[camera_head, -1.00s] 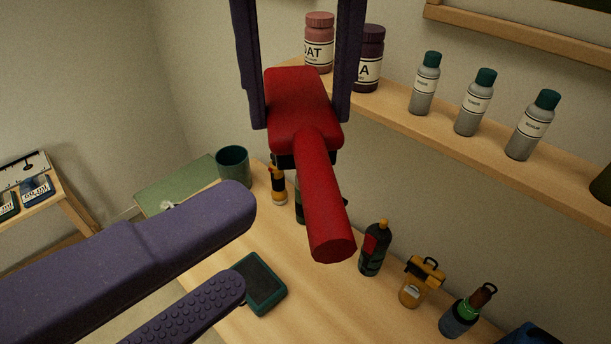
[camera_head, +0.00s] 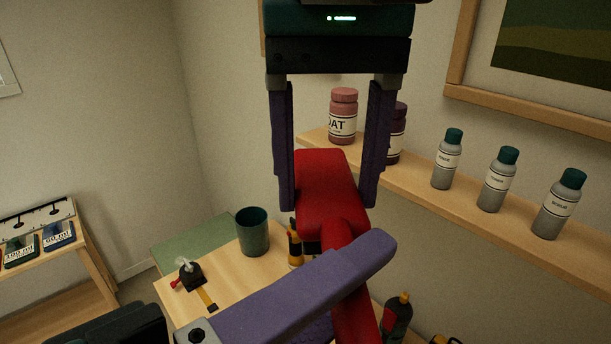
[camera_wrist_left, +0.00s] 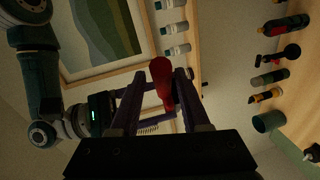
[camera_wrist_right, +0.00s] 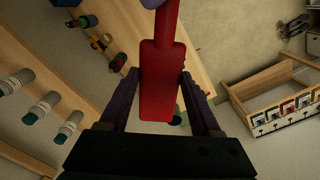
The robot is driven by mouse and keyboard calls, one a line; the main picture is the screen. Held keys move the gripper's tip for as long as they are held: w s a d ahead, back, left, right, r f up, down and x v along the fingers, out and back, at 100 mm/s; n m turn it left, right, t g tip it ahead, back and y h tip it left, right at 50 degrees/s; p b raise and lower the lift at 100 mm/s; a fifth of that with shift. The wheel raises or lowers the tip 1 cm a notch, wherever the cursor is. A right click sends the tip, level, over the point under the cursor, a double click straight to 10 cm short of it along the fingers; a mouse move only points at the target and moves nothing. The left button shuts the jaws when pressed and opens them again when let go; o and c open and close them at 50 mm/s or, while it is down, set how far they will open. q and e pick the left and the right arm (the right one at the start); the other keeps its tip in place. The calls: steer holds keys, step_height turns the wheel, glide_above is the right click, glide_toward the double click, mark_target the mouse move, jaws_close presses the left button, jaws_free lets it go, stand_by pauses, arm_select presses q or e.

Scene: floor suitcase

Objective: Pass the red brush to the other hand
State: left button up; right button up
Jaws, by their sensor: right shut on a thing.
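The red brush (camera_head: 325,180) hangs in the head view with its handle downward. My right gripper (camera_head: 328,203) is shut on its wide head, one finger at each side; the right wrist view shows this head (camera_wrist_right: 159,85) between the fingers. My left gripper (camera_head: 372,284) comes in from the left at the handle. One of its fingers crosses in front of the handle; the other is mostly hidden. In the left wrist view the red handle (camera_wrist_left: 161,72) lies between the left fingers with gaps beside it, so the left gripper looks open around it.
A wall shelf with jars (camera_head: 343,115) and grey bottles (camera_head: 498,180) is close behind and right of the brush. Below, a wooden table holds a green cup (camera_head: 253,232) and several small items. A low rack (camera_head: 45,235) stands far left.

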arm_select(q)
steer(key=shift+r, duration=0.1)
jaws_close()
arm_select(e)
steer(key=o, duration=1.5)
steer(key=shift+o, duration=0.2)
